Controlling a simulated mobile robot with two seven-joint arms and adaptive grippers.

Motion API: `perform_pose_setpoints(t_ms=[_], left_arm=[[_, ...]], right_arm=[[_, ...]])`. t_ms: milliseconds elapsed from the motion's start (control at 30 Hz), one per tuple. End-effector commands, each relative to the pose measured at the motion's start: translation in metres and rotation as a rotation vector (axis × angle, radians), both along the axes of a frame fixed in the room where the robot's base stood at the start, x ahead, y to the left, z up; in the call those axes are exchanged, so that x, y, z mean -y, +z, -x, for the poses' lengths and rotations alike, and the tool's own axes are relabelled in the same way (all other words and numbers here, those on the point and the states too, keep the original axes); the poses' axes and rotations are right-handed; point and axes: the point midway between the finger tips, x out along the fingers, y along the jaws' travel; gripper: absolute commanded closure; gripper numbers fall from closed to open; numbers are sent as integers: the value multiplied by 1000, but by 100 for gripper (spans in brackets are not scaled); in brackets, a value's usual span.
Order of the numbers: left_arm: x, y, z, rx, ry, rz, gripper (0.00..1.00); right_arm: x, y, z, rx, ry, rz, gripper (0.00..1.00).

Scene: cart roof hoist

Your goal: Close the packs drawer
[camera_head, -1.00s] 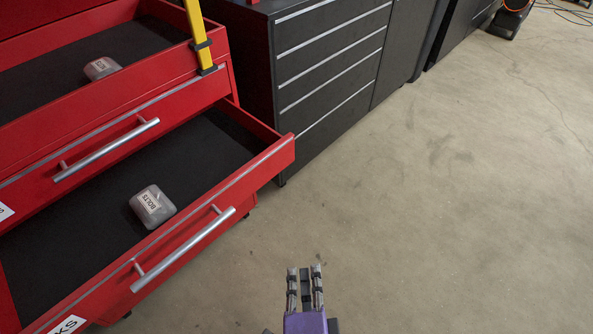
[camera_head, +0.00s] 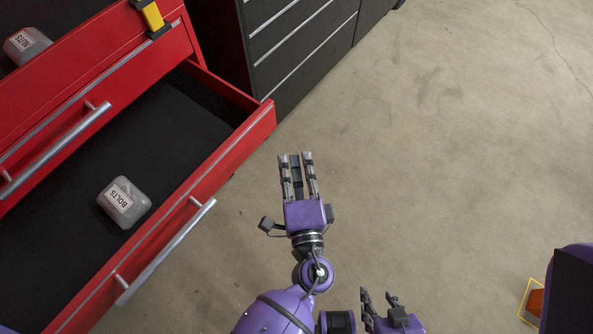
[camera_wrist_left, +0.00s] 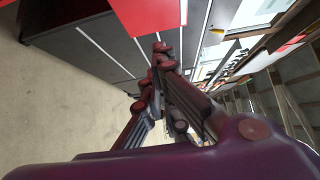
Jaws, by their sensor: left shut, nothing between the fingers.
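The lower red drawer (camera_head: 224,160) is pulled out, and a box labelled BOLTS (camera_head: 124,203) lies on its dark liner. Its silver handle (camera_head: 165,252) runs along the front. Its label is out of view now. My left gripper (camera_head: 296,157) is shut and empty over the floor, right of the drawer front and apart from the handle. The left fingers also show in the left wrist view (camera_wrist_left: 160,52). My right gripper (camera_head: 380,296) is low in the head view, right of the left arm; whether its fingers are open is unclear.
Above is another red drawer front with a silver handle (camera_head: 55,150) and a NUTS box (camera_head: 27,45) behind it. A yellow and black piece (camera_head: 151,16) stands at its edge. A dark cabinet (camera_head: 270,45) stands behind.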

Motion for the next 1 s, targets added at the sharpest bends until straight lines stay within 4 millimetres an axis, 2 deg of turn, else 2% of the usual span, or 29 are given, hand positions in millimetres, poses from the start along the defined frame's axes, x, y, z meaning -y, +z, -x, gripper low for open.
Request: perform_pose_setpoints(t_ms=[33,200,400,1000], left_arm=[[-1,3,-13,4,2,1,100],[-5,3,-46,2,1,1,100],[-27,2,-62,1,0,-2,100],[-36,0,-68,0,0,-1,100]], right_arm=[[0,5,-4,9,0,0,60],[0,14,-14,33,2,-1,60],[1,22,-18,43,2,1,60],[2,18,-10,27,-1,3,60]])
